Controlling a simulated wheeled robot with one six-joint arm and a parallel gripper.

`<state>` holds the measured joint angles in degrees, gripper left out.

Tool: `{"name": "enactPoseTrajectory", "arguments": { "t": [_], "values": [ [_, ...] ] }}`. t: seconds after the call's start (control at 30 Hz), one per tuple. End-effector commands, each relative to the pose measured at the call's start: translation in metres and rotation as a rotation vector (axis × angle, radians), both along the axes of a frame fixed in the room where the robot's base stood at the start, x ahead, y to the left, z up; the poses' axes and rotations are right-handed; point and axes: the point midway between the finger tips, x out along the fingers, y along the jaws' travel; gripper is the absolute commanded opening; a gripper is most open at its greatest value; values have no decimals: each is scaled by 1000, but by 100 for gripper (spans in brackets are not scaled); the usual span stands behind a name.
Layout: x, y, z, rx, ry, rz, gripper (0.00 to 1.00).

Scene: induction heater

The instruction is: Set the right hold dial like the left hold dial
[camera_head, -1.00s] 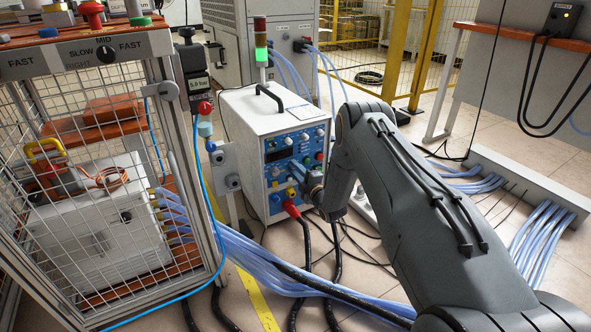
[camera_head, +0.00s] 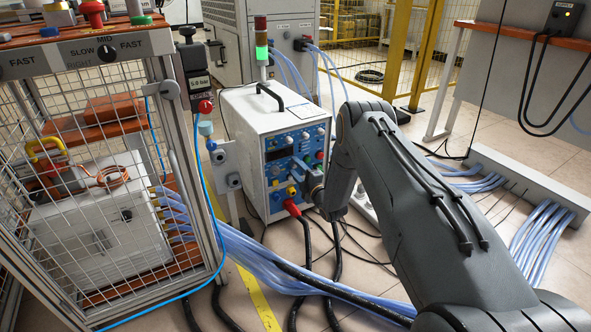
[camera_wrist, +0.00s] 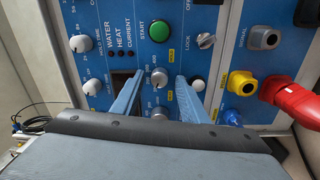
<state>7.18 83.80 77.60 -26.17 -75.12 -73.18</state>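In the wrist view, my gripper (camera_wrist: 157,100) is open at the blue heater panel, its two blue fingers apart. A grey dial with a printed scale (camera_wrist: 158,78) shows between the fingers; I cannot see contact. Another dial (camera_wrist: 160,113) lies below it, partly hidden by the gripper body. At the left, a dial (camera_wrist: 78,43) has a hold time label beside it, and a similar dial (camera_wrist: 91,88) sits below. Which are the left and right hold dials is not clear. In the head view, the heater (camera_head: 262,110) stands beyond my arm, which hides part of its front.
A green start button (camera_wrist: 159,32), a lock knob (camera_wrist: 206,41) and a white button (camera_wrist: 197,83) are close to the fingers. Yellow (camera_wrist: 241,83) and red (camera_wrist: 291,97) connectors stick out at the right. A mesh cage (camera_head: 100,200) stands left of the heater.

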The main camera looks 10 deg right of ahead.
Motion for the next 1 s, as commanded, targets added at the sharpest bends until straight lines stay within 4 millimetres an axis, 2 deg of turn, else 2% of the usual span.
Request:
{"name": "enactPoseTrajectory", "arguments": {
  "t": [0.3,0.5,1.0],
  "values": [
    [-46,-15,-1,1,4,-1,40],
    [-67,-21,-2,-1,3,0,40],
    [-72,-22,-3,0,1,1,40]
  ]
}}
